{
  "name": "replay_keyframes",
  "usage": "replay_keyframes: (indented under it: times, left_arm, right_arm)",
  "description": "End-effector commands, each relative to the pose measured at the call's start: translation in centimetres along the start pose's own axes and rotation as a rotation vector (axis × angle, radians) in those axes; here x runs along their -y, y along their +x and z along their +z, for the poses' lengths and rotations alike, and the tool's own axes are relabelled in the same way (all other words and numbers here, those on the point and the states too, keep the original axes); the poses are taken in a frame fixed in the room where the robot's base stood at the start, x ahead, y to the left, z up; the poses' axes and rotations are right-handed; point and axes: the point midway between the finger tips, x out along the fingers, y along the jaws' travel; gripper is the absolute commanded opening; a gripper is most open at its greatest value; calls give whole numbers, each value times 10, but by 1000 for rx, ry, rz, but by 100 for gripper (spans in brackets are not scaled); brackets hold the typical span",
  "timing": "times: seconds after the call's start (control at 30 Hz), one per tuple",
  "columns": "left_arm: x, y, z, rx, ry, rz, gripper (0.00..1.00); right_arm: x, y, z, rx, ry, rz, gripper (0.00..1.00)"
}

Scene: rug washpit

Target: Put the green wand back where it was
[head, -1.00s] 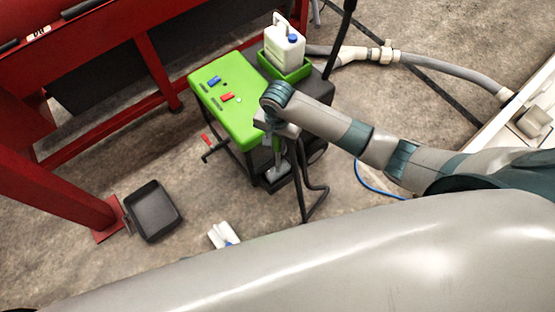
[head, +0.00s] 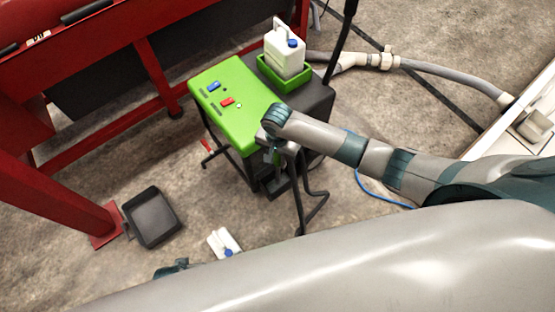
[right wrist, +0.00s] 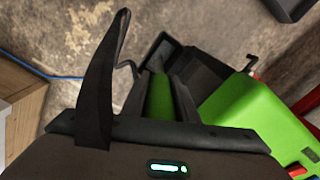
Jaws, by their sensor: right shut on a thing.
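My right gripper (head: 273,155) is beside the near right side of the green-topped machine (head: 235,110). It points down and is shut on the green wand, which shows as a green cylinder (right wrist: 158,97) in the right wrist view. In the head view the wand is mostly hidden by the gripper and small. A black open holder (right wrist: 160,52) lies beyond the wand in the right wrist view, low on the machine's side. I cannot tell whether the wand is inside it. My left gripper is not seen; a small teal piece of mine shows at the bottom.
A white jug (head: 284,52) stands in a green tray (head: 292,82) on the machine. A bent black tube (head: 314,200) stands close to the gripper. A black pan (head: 152,217) and a white bottle (head: 223,243) are on the floor. A red frame (head: 60,195) stands left.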

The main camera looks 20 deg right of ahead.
Motion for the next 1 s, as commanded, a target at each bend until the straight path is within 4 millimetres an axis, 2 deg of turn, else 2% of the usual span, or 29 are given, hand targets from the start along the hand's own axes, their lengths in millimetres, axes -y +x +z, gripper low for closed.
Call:
replay_keyframes:
  times: [0.4,0.43,0.5,0.87,1.0]
  left_arm:
    - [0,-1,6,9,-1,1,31]
    - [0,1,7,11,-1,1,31]
    - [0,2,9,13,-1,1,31]
    - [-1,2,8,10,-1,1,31]
    - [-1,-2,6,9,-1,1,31]
  right_arm:
    - [1,3,0,0,0,-2,0]
    - [0,4,0,0,0,-1,31]
    - [0,4,0,0,0,-1,45]
    - [0,2,0,0,-1,-1,45]
    - [1,-6,0,0,-1,-2,45]
